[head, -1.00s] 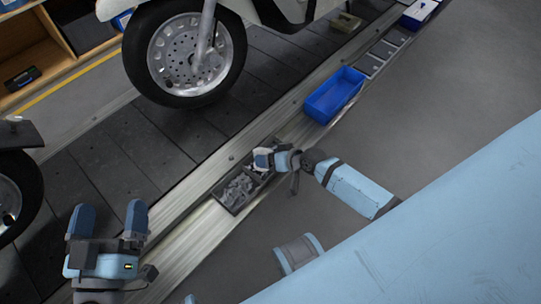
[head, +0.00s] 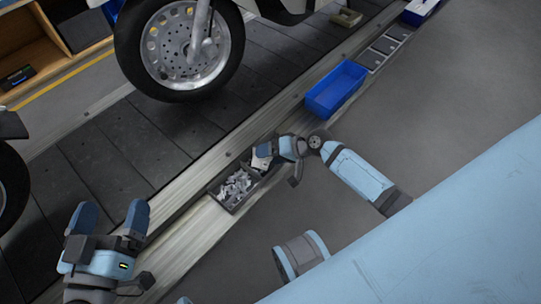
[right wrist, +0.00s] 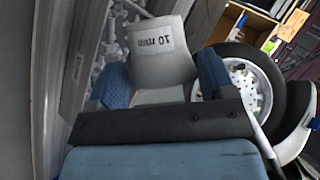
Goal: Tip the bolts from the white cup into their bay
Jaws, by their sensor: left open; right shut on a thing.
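The white cup (right wrist: 160,62), labelled "10 mm", is held between the fingers of my right gripper (right wrist: 165,80). In the right wrist view its label reads upside down. In the head view a small part of the cup (head: 259,162) shows at the back edge of the dark bay (head: 228,208), tilted over it. Several grey bolts (head: 236,186) lie in the bay; bolts (right wrist: 118,22) also show beside the cup in the right wrist view. The cup's inside is hidden. My left gripper (head: 111,218) is open and empty at lower left, apart from the bay.
A blue bin (head: 335,88) stands further along the metal rail, with grey trays (head: 384,45) beyond it. A motorbike wheel (head: 185,50) stands over the dark slat conveyor (head: 100,160). The grey floor (head: 450,90) at right is clear.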

